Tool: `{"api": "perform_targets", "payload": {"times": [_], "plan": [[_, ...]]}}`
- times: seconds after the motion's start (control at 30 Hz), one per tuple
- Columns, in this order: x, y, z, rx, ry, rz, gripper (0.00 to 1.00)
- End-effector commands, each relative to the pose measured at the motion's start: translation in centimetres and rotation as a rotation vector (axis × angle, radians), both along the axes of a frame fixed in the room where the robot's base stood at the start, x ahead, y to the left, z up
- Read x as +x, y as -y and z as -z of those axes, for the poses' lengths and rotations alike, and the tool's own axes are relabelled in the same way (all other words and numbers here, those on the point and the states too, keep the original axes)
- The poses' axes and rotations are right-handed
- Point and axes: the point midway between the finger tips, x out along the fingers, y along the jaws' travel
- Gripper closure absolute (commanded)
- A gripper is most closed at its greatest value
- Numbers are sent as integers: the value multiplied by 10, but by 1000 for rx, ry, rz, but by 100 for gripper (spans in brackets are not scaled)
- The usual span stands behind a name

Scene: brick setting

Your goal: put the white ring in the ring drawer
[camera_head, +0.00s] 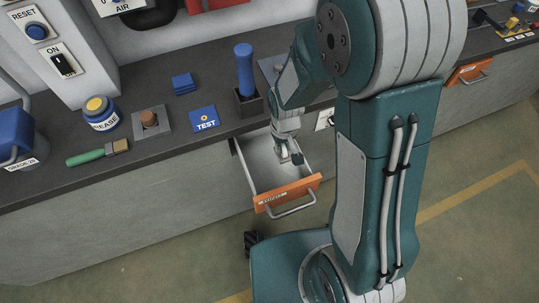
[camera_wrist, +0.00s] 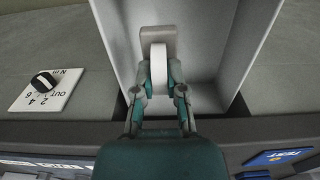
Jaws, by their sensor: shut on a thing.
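An open drawer with an orange front (camera_head: 288,193) and a grey metal handle sticks out below the counter. The label on its front is too small to read surely. My gripper (camera_head: 288,155) reaches down into this drawer. In the wrist view, my gripper (camera_wrist: 160,84) is shut on the white ring (camera_wrist: 158,68), which shows nearly edge-on between the fingers. Pale drawer walls (camera_wrist: 215,62) stand around it. I cannot tell whether the ring touches the drawer floor. In the head view the ring cannot be made out clearly.
A grey block-like piece (camera_wrist: 158,38) shows just beyond the ring. On the counter (camera_head: 215,143) stand a blue-handled tool in a dark holder (camera_head: 247,97), a blue TEST card (camera_head: 204,119), a grease jar (camera_head: 101,114) and a green brush (camera_head: 97,153). Another orange drawer (camera_head: 468,73) is at right.

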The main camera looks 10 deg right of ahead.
Motion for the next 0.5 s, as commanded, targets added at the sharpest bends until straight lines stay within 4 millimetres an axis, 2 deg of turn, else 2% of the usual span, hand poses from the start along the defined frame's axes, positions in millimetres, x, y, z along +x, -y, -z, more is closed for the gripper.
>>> {"api": "perform_targets", "payload": {"times": [0.1,0.2,0.37,0.5], "plan": [[5,-15,21,-1,-4,-2,100],[9,-25,32,-2,-2,-2,100],[12,-33,42,-1,-1,0,100],[13,-35,62,-2,-4,1,100]]}}
